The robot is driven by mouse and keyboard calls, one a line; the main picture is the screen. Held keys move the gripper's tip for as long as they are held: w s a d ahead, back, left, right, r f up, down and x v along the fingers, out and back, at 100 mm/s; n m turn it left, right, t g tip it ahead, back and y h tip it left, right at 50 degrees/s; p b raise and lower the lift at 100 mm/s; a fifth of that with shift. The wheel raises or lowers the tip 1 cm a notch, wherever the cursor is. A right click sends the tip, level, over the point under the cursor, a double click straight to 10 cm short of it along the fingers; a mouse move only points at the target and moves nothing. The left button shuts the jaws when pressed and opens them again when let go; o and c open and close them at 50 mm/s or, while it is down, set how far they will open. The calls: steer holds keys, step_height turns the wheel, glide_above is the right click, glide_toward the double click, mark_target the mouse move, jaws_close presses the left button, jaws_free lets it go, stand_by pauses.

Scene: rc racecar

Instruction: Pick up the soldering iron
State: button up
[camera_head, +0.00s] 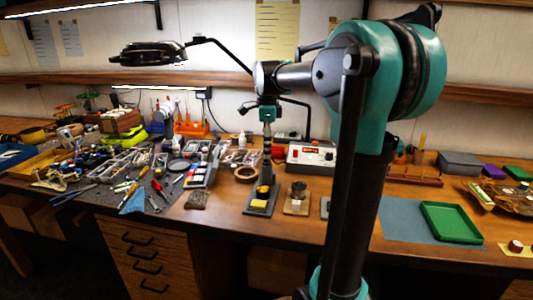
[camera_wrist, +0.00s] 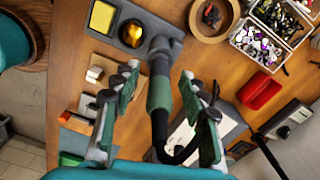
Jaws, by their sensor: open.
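The soldering iron (camera_wrist: 160,92) has a green and dark handle and a black cable that curls at its lower end in the wrist view. Its upper end in that view sits in the dark holder of a stand (camera_wrist: 165,44) with a yellow sponge and brass wool. My gripper (camera_wrist: 160,70) is open, with one finger on each side of the handle and visible gaps on both sides. In the head view the stand (camera_head: 258,208) is near the bench's front edge, below my gripper. The iron is hard to make out there.
A wooden ring-shaped dish (camera_head: 245,174) stands left of the stand. A white station with a red display (camera_head: 311,157) stands behind to the right. A red object (camera_wrist: 260,90) shows beside my gripper. Tools and parts crowd the bench's left. A green tray (camera_head: 452,222) lies right.

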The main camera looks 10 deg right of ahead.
steer(key=shift+f, duration=0.8)
steer(key=shift+c, duration=0.5)
jaws_close()
steer(key=shift+r, duration=0.15)
step_height(320, 180, up, 20)
